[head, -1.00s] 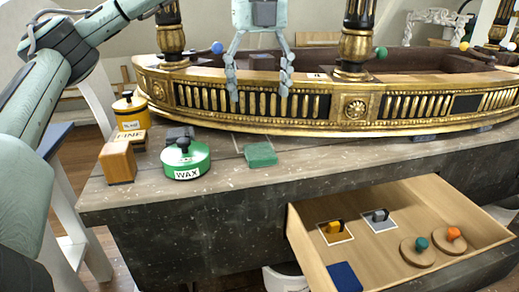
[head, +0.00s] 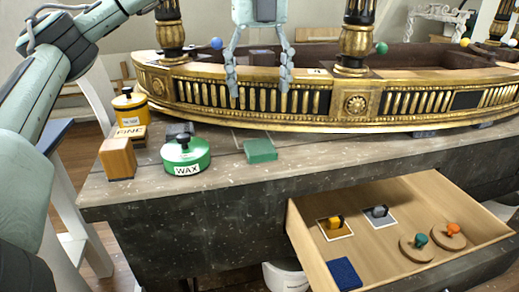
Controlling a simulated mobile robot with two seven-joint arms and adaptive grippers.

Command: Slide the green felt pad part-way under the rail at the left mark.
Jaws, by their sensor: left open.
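The green felt pad (head: 260,150) lies flat on the bench top, just in front of the gilt rail (head: 310,122). A thin pale outline (head: 237,138) on the bench beside and behind the pad looks like the left mark. My left gripper (head: 259,92) hangs open and empty in front of the rail's fluted face, above and behind the pad in the picture. Its fingers point down and are wide apart. My right gripper is out of view.
A green WAX tin (head: 186,156), a wooden block (head: 117,158), a FINE block (head: 131,136) and a yellow tin (head: 130,108) stand left of the pad. An open drawer (head: 385,228) juts out at lower right.

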